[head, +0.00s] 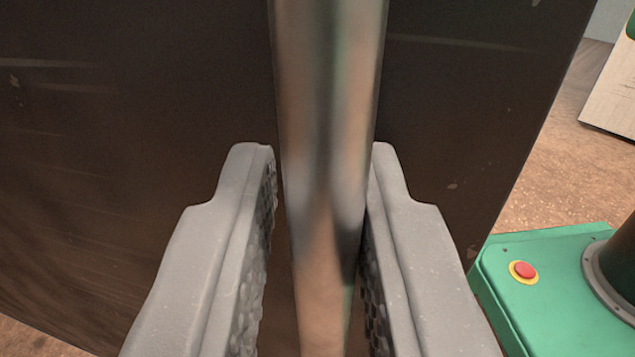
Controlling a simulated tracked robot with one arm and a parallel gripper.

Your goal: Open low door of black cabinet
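The black cabinet's dark door (140,120) fills most of the head view, its surface scuffed and faintly reflective. A shiny metal bar handle (328,110) runs up and down the middle of the picture in front of it. My gripper (322,155) has its two grey fingers on either side of the handle. The right finger is very close to the bar or touching it; I cannot tell which. A narrow gap shows between the left finger and the bar. The door's right edge slants down at the right. Its hinge side and the rest of the cabinet are out of view.
My green base (540,280) with a red button (525,270) stands at the lower right, close to the door's edge. A pale panel (612,90) stands at the upper right. Brown floor (560,160) lies bare between them.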

